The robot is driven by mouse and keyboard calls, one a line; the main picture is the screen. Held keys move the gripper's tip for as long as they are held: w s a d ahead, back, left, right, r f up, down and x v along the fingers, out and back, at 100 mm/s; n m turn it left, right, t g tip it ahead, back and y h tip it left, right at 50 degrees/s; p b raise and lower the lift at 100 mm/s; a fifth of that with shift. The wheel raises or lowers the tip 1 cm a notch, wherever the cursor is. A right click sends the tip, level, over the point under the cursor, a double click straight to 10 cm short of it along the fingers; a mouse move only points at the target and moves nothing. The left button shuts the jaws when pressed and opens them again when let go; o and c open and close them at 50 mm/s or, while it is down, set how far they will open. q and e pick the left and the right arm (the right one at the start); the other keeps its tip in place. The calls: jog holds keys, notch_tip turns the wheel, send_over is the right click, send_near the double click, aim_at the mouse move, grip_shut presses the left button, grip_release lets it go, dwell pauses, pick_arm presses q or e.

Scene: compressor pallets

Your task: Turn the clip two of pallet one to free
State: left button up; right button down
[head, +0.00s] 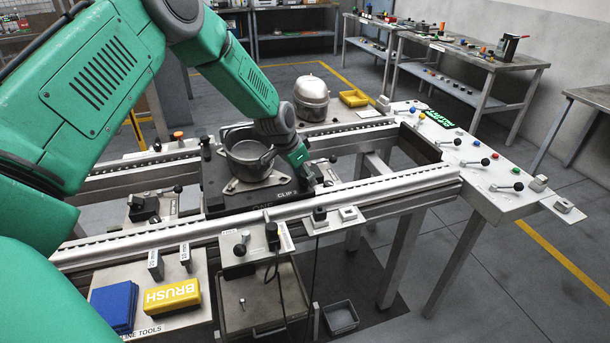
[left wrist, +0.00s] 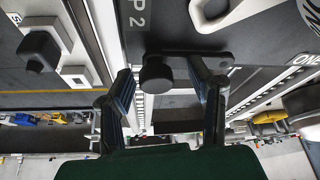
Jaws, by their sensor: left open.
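Pallet one (head: 228,200) is a dark plate on the rails, with an open compressor shell (head: 247,158) on it. The label CLIP 2 shows at its front right corner in the head view. My left gripper (head: 309,180) reaches down at that corner and hides most of the clip. In the left wrist view, clip two (left wrist: 156,74) is a black round knob on a dark bar beside the label ending in "P 2". My left gripper (left wrist: 162,80) is open, with one finger on each side of the knob; I cannot tell whether they touch it. My right gripper is not in view.
A silver dome (head: 311,92) and a yellow tray (head: 354,98) stand behind the rails. A white panel (head: 480,170) with levers is at the right. The front rail (head: 390,188) runs close to the gripper.

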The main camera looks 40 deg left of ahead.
pick_arm(q)
jog(key=v, duration=1.1)
jog(key=shift+r, duration=0.4)
jog(key=shift+a, duration=0.15)
